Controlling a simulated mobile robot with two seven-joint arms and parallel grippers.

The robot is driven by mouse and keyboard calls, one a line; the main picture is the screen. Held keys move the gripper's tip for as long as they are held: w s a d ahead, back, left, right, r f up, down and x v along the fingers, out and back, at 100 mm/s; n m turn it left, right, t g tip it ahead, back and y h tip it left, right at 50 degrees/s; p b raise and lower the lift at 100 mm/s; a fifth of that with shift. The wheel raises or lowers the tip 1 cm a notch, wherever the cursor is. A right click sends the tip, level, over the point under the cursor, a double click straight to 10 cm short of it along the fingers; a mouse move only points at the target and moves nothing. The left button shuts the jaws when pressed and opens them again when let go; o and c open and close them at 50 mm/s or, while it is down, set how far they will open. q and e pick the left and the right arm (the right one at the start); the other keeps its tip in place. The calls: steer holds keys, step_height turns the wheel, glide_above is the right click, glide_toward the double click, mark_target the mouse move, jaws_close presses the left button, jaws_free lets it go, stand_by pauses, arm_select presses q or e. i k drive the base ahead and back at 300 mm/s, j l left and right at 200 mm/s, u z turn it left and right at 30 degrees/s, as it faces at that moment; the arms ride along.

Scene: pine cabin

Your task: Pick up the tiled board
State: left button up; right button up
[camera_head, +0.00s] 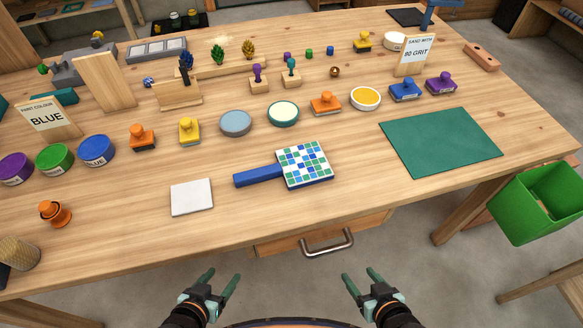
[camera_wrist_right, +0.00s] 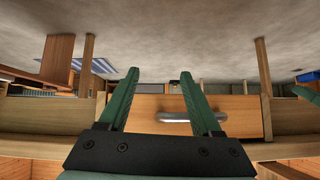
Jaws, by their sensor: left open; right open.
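The tiled board (camera_head: 304,165) lies flat on the table near the front edge. Its square top has blue, green and white tiles, and its blue handle (camera_head: 258,176) points left. My left gripper (camera_head: 219,281) is open and empty in front of the table, below and to the left of the board. My right gripper (camera_head: 360,283) is open and empty in front of the table, below and to the right of the board. In the right wrist view my right gripper (camera_wrist_right: 167,90) has its green fingers spread toward the drawer front, with nothing between them.
A white square tile (camera_head: 192,197) lies left of the handle. A green mat (camera_head: 440,142) lies to the right. A drawer handle (camera_head: 327,243) juts below the table edge. A green bin (camera_head: 540,203) hangs at right.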

mark_target(305, 165)
steer(key=j+u, duration=0.35)
steer(key=j, duration=1.1)
